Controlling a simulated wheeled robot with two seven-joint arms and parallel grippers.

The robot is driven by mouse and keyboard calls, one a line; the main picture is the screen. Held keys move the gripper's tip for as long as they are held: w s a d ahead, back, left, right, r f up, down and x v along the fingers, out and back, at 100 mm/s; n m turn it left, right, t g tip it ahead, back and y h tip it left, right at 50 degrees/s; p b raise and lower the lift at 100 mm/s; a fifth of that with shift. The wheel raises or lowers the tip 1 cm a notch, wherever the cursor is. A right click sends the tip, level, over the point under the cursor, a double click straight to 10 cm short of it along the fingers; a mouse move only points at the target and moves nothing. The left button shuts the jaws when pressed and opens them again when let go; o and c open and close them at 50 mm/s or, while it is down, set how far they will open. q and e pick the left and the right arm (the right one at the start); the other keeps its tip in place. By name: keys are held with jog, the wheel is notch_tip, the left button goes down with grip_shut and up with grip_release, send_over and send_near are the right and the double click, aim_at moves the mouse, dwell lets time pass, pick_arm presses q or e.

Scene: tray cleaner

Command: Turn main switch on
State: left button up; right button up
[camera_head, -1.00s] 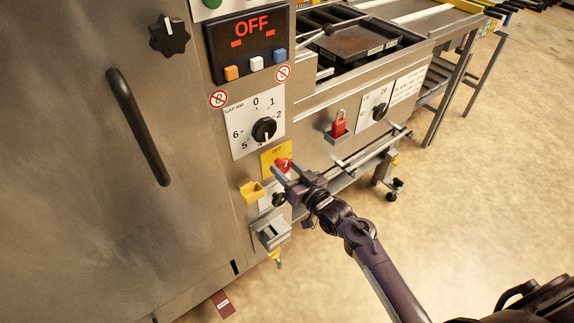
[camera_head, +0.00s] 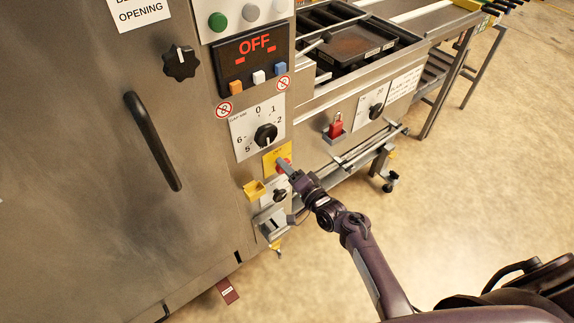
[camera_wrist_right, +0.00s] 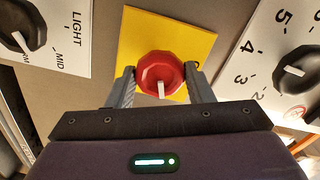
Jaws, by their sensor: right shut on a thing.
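The main switch is a red round knob (camera_wrist_right: 160,75) with a white mark, on a yellow plate (camera_wrist_right: 150,28). In the head view the yellow plate (camera_head: 277,157) sits below the numbered dial, and the knob (camera_head: 282,165) is partly covered by my gripper. My right gripper (camera_head: 285,168) reaches in from the lower right. In the right wrist view my right gripper (camera_wrist_right: 161,85) has one finger on each side of the red knob, shut on it. The knob's white mark points toward the gripper's palm. The display (camera_head: 252,50) above reads OFF in red. My left gripper is not in view.
A black gap dial (camera_head: 265,135) is above the yellow plate, and a small black light knob (camera_head: 280,195) below it. A yellow bracket (camera_head: 254,190) juts out to the left.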

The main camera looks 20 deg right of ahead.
jog(key=shift+m+p, duration=0.85)
jog(key=shift+m, duration=1.25)
jog(key=o, duration=1)
jog(key=v, duration=0.7)
jog(key=shift+s+d+p, duration=0.15)
jog(key=shift+s+p, duration=0.2)
